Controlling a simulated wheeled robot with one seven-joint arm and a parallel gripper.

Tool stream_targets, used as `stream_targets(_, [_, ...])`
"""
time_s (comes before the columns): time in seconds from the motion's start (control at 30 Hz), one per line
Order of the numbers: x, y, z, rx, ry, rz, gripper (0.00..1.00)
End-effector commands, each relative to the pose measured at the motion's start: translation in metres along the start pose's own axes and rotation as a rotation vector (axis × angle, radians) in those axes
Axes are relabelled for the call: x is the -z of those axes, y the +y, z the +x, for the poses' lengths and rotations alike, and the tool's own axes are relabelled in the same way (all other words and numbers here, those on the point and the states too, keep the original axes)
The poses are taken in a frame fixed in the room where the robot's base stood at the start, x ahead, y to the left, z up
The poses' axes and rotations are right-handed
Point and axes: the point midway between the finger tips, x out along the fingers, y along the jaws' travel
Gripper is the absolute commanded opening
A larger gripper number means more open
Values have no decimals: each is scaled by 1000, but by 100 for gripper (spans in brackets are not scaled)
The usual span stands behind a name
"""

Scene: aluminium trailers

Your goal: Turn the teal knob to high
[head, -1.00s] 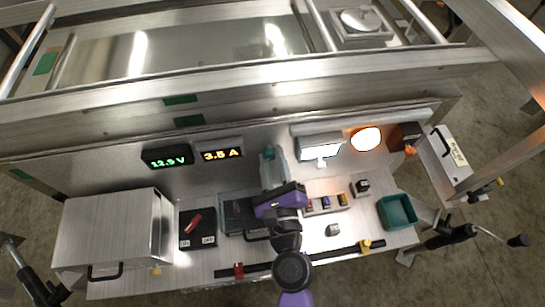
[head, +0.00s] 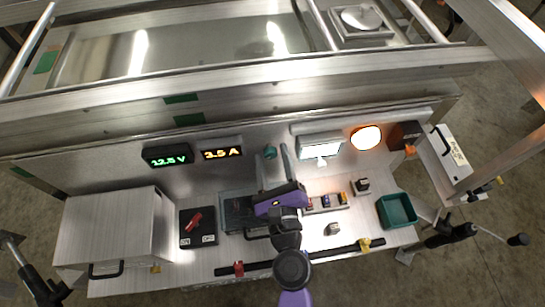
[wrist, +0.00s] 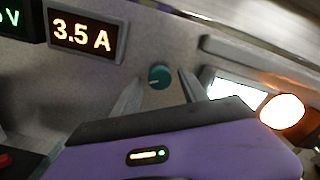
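The teal knob (head: 270,152) is on the upright back panel, right of the amber display. In the wrist view the knob (wrist: 159,76) shows round, with a pale mark toward its lower left. My gripper (head: 272,162) reaches up to the panel from the bench. In the wrist view my gripper (wrist: 160,88) has its two grey fingers spread, one on each side of the knob, with visible gaps. I see nothing between the fingers but the panel and knob. I cannot read any markings around the knob.
The amber display (wrist: 84,36) reads 3.5 A; the green voltage display (head: 167,155) is left of it. A bright white lamp (head: 320,147) and glowing orange lamp (head: 366,138) are to the right. A metal box (head: 110,228), red switch (head: 195,221) and teal bin (head: 397,210) stand below.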

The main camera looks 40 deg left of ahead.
Motion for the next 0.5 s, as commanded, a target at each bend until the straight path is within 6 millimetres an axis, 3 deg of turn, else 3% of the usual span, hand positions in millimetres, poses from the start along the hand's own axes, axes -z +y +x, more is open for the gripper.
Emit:
stream_targets(0.27, [0, 0, -2, 0, -1, 0, 51])
stream_targets(0.5, [1, 0, -30, 2, 1, 0, 51])
